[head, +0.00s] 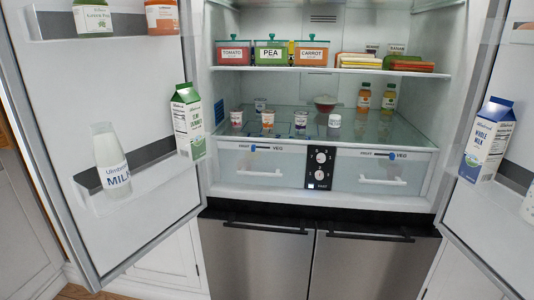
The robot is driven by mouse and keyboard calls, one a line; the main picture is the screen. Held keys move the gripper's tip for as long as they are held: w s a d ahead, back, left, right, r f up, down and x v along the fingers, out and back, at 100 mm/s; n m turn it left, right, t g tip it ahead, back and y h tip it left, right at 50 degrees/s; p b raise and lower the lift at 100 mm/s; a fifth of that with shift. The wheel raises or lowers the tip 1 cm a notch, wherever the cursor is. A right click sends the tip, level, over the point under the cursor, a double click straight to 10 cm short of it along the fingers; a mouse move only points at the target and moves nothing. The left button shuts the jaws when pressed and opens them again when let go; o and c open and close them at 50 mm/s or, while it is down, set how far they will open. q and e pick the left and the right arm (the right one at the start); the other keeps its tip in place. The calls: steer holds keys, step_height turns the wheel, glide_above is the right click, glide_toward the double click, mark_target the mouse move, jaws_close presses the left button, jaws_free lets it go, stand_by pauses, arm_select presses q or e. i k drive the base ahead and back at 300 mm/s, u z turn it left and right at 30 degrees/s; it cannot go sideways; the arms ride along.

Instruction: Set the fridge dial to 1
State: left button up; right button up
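The fridge (330,95) stands open in front of me. A small black control panel (311,166) sits low in the middle, between two drawers. It carries two round white dials, an upper dial (321,157) and a lower dial (320,175). Small marks surround them, too small to read, so I cannot tell their settings. A small bright square (312,186) shows below the dials at the panel's bottom. Neither of my grippers is in view, and nothing covers the panel.
Both doors, left (110,50) and right (510,190), are swung open with bottles and cartons in their racks. Two clear drawers, left (235,165) and right (355,175), flank the panel. A glass shelf (290,120) with several small items is above. Space before the panel is clear.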

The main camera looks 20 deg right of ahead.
mark_target(322, 158)
steer(key=i, duration=1.1)
steer(key=z, duration=0.5)
